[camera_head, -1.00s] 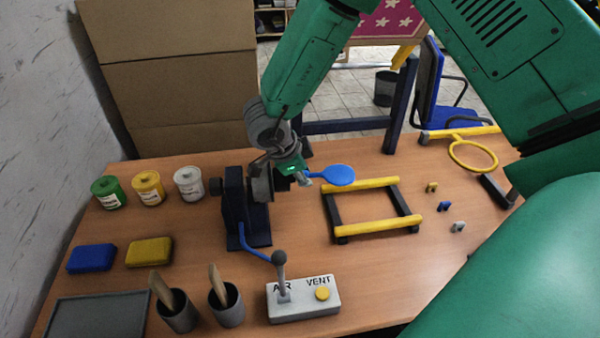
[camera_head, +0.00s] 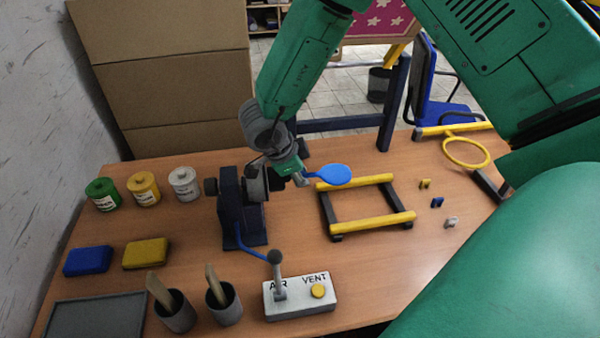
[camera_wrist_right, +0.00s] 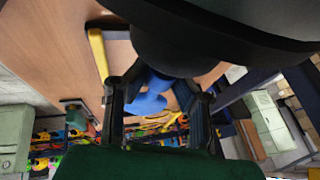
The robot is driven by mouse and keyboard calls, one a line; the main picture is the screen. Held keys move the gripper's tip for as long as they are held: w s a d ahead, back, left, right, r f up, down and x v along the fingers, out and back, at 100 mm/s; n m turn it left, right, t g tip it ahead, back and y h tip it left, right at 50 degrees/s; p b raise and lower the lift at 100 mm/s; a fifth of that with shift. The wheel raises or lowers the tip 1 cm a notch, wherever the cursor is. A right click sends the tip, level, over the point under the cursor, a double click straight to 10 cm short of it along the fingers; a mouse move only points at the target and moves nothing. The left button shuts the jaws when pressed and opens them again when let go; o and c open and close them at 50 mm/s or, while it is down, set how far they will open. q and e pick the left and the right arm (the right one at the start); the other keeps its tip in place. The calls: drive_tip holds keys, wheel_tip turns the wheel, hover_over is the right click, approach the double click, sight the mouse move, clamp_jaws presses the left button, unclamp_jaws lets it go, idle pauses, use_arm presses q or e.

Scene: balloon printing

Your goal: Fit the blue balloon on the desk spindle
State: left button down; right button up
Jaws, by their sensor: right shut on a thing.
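The blue balloon (camera_head: 332,174) is a flat, uninflated oval with its neck toward the left in the head view. My right gripper (camera_head: 304,180) is shut on its neck end, above the desk beside the dark spindle stand (camera_head: 232,205). In the right wrist view the balloon (camera_wrist_right: 146,104) shows between the two fingers (camera_wrist_right: 158,100), partly behind a large dark round part. The spindle tip is hidden by my gripper, so I cannot tell whether the balloon's neck touches it. My left gripper is not in view.
A yellow-and-black frame (camera_head: 375,222) lies right of the stand. A control box (camera_head: 298,300) with lever and yellow button stands in front. Paint cans (camera_head: 144,188), sponges (camera_head: 88,260), brush cups (camera_head: 176,314) and a grey tray (camera_head: 95,325) fill the left. Small clips (camera_head: 437,202) lie right.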

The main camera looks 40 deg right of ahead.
drive_tip(key=shift+w+a+p, duration=0.3)
drive_tip(key=shift+a, duration=0.3)
idle(0.8)
drive_tip(key=o, duration=0.8)
drive_tip(key=shift+v, duration=4.5)
drive_tip(key=shift+s, duration=0.1)
